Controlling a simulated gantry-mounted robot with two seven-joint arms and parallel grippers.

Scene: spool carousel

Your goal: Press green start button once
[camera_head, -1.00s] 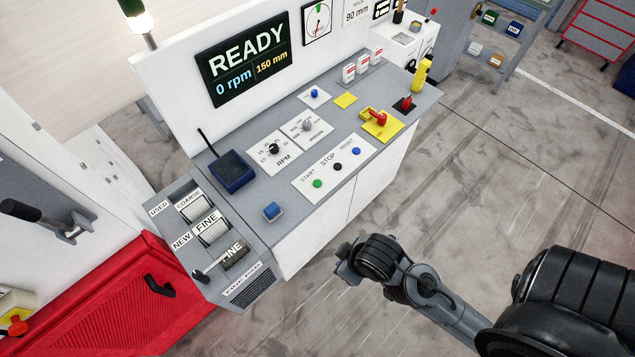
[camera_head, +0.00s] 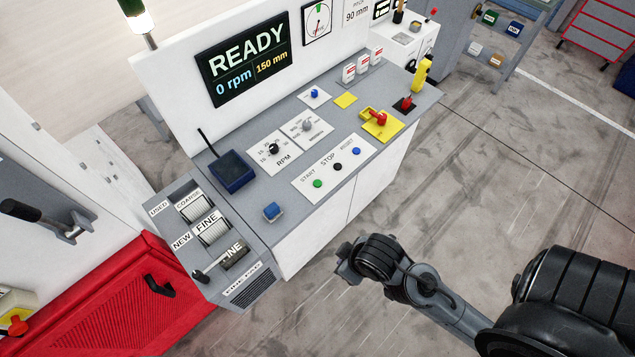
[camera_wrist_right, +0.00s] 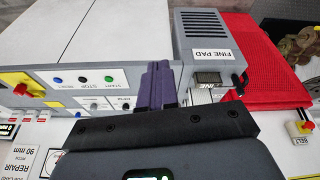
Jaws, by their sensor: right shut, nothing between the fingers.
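The green start button (camera_head: 317,183) sits on a white label plate (camera_head: 333,167) near the front edge of the grey console top, left of a black stop button (camera_head: 338,167) and a blue reset button (camera_head: 355,151). In the right wrist view the green button (camera_wrist_right: 109,79) shows left of the fingers, unobstructed. My right gripper (camera_head: 348,264) is in front of the console, apart from it and from the button. Its fingers (camera_wrist_right: 161,84) are shut together and empty. My left gripper is not in view.
The console's display (camera_head: 243,62) reads READY and 0 rpm. Open floor lies right of the console.

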